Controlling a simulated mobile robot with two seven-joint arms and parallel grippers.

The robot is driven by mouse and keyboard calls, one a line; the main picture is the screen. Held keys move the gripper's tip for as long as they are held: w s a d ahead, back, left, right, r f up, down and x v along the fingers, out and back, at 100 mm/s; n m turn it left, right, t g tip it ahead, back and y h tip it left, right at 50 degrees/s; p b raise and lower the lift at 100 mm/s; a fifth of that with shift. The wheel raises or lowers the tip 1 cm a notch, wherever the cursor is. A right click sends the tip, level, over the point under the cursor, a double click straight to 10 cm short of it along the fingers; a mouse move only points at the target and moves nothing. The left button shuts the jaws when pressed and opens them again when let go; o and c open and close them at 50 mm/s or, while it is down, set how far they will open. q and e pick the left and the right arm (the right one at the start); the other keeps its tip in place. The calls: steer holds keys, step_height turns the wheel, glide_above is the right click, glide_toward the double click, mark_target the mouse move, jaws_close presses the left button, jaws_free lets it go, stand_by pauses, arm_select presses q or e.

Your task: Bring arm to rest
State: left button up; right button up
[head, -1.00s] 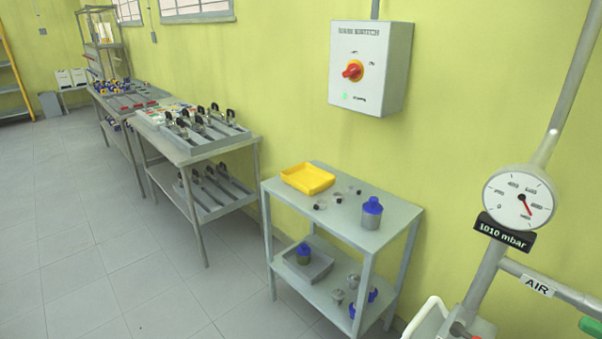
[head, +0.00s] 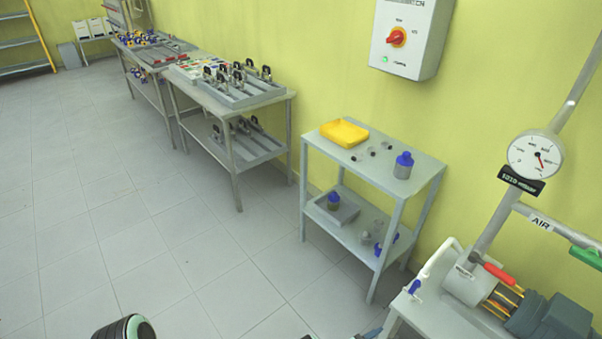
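In the head view a dark rounded part with a pale green ring, likely a link of my own arm, shows at the bottom edge left of centre. Small dark and blue-grey pieces also show at the bottom edge right of centre, and I cannot tell what they are. Neither my left nor my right gripper can be made out in the head view. No held object shows.
A grey two-shelf table (head: 424,180) holds a yellow tray (head: 344,133) and a blue-capped bottle (head: 403,166). Workbenches (head: 236,165) line the wall. A main switch box (head: 408,40), a pressure gauge (head: 535,156) and a pump (head: 545,318) are at right. The tiled floor (head: 110,230) is clear at left.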

steer(key=s+d+f+m+g+y, duration=0.1)
steer(key=s+d+f+m+g, duration=0.1)
steer(key=s+f+g, duration=0.3)
steer(key=s+d+f+m+g+y+p, duration=0.1)
steer(key=s+d+m+g+y, duration=0.15)
steer(key=s, duration=0.35)
steer(key=s+d+f+m+g+y, duration=0.1)
steer(key=s+f+m+g, duration=0.1)
steer(key=s+f+g, duration=0.3)
steer(key=s+a+r+m+g+y+p, duration=0.25)
steer(key=s+a+m+y, duration=0.35)
steer(key=s, duration=0.5)
steer(key=s+a+r+m+t+y, duration=0.1)
steer(key=s+a+m+y, duration=0.1)
steer(key=a+m+y, duration=0.6)
steer(key=w+a+r+m+t+p, duration=0.1)
steer(key=w+r+m+t, duration=0.2)
steer(key=m, duration=0.3)
steer(key=shift+w+r+t+p, duration=0.3)
steer(key=shift+w+r+t, duration=0.1)
steer(key=shift+w+t, duration=0.45)
steer(key=shift+m+h, duration=0.25)
steer(key=shift+c, duration=0.6)
arm_select(q)
steer(key=w+d+r, duration=0.1)
steer(key=w+r, duration=0.2)
steer(key=r, duration=0.3)
steer(key=shift+w+d, duration=0.2)
steer(key=shift+w, duration=0.05)
steer(key=shift+w, duration=0.1)
